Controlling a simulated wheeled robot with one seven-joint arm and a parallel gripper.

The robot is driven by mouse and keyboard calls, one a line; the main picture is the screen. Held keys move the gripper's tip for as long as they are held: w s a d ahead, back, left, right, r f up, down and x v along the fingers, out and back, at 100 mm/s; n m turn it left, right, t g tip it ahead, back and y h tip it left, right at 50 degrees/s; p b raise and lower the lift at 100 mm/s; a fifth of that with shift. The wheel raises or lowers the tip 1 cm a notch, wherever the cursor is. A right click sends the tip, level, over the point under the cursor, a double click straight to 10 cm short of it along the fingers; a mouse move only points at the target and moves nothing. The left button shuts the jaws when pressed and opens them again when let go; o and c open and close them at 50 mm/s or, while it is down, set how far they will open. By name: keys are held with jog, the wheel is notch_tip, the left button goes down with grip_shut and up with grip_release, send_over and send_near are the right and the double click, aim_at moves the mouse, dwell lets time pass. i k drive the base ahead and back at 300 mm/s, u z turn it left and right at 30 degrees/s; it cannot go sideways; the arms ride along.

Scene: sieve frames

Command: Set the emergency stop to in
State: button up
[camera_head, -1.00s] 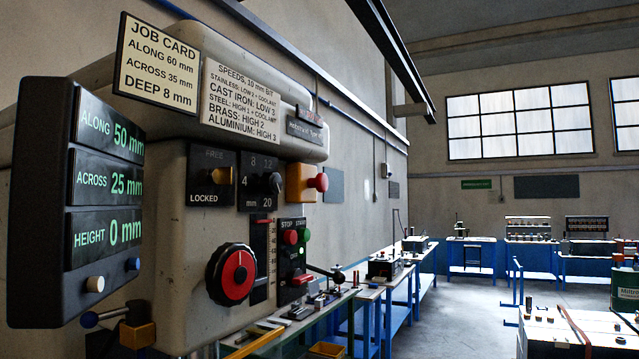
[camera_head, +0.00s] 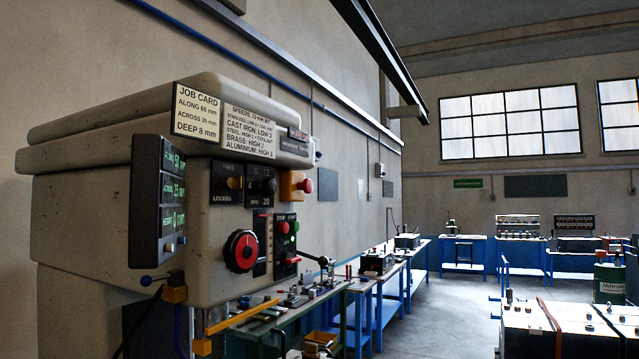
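The emergency stop is a red mushroom button (camera_head: 306,186) on a yellow-orange box (camera_head: 289,185), at the right end of the upper control row on the beige machine head (camera_head: 110,225). I see it nearly side-on, and the red head stands out from the box. Whether it is latched in or out cannot be told for sure from this angle. My gripper is not in view.
Left of it are a mm selector (camera_head: 262,186) and a FREE/LOCKED switch (camera_head: 226,184). Below are a red dial (camera_head: 241,251) and STOP/START buttons (camera_head: 287,240). A display box (camera_head: 158,205) juts out at left. Clear floor (camera_head: 450,310) lies at right.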

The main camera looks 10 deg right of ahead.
aim_at(306, 186)
jog(key=z, duration=0.7)
jog(key=i, duration=1)
jog(key=u, duration=0.05)
